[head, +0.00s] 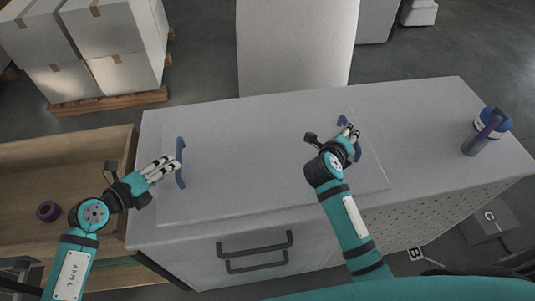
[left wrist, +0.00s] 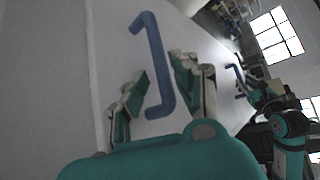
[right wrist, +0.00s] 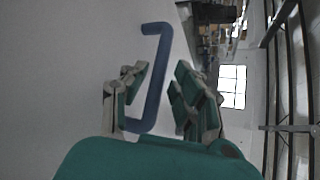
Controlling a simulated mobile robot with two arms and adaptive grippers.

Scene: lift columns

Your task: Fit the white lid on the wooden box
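The white lid (head: 250,150) lies flat on the white cabinet top, with a blue handle near each end. The left handle (head: 181,162) also shows in the left wrist view (left wrist: 155,60), and the right handle in the right wrist view (right wrist: 155,75). My left gripper (head: 172,165) is open at the left handle, its fingers on either side of the bar. My right gripper (head: 352,138) is open around the right handle, which it partly hides in the head view. Neither gripper is closed on its bar. The open wooden box (head: 75,149) stands left of the cabinet.
A purple ring (head: 48,211) lies inside the wooden box. A blue-topped bottle (head: 475,143) and a blue and white roll-like item (head: 499,121) stand at the cabinet's right end. Cartons (head: 105,35) on a pallet stand behind the box. Dark handles (head: 254,243) are on the cabinet front.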

